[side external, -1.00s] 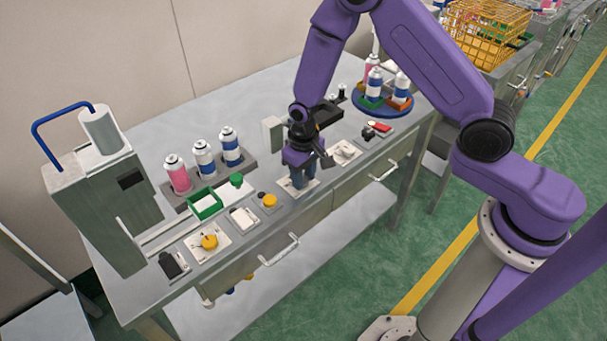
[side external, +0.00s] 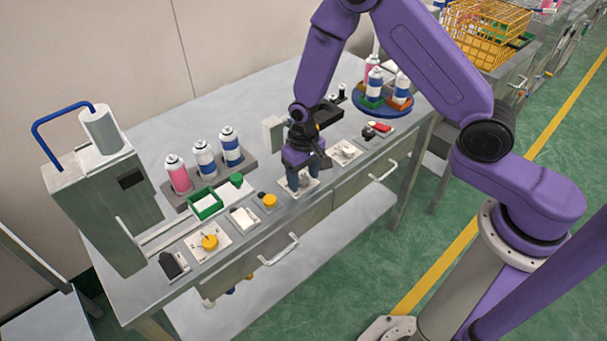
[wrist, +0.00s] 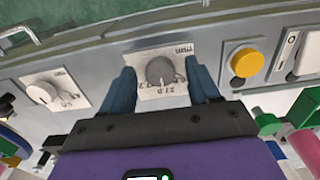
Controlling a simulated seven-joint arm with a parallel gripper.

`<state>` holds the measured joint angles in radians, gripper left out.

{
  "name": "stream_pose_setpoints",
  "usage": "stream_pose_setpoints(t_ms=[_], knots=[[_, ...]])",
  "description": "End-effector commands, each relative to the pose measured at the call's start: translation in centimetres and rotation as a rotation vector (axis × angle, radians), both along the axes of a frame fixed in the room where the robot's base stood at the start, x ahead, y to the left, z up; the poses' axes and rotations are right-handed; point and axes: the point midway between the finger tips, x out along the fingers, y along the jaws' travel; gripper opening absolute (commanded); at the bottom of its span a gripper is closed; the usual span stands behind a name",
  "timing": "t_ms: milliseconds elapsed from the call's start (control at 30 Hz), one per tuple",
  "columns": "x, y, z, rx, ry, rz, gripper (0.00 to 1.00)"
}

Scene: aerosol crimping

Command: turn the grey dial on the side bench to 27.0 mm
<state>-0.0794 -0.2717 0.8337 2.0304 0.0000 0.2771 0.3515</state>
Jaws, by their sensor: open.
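The grey dial (wrist: 160,71) sits on a pale square plate (wrist: 148,93) with printed figures and "mm" in the wrist view. The figures appear inverted and are too small to read surely, and I cannot tell the exact setting. My gripper (wrist: 162,88) is open, with one blue finger on each side of the dial and visible gaps between fingers and knob. In the side external view, my gripper (side external: 303,187) points down at the bench's front strip, and its fingers partly hide the dial and plate.
A white dial (wrist: 42,92) and a yellow button (wrist: 245,62) flank the plate. A yellow knob (side external: 209,242) lies farther left along the bench (side external: 245,105). Spray cans (side external: 204,158) stand in a grey rack behind. A drawer handle (side external: 280,250) juts out in front.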

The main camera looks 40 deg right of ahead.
Motion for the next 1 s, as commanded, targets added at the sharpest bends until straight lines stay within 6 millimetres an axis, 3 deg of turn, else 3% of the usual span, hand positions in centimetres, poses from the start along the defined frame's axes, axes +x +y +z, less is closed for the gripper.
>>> stream_pose_setpoints(t_ms=[167,333,1000], knots=[[0.0,0.0,0.4,0.000,-0.001,0.000,0.61],[0.1,0.0,2.1,0.001,-0.003,0.000,0.61],[0.1,0.1,14.0,0.002,-0.006,0.001,0.61]])
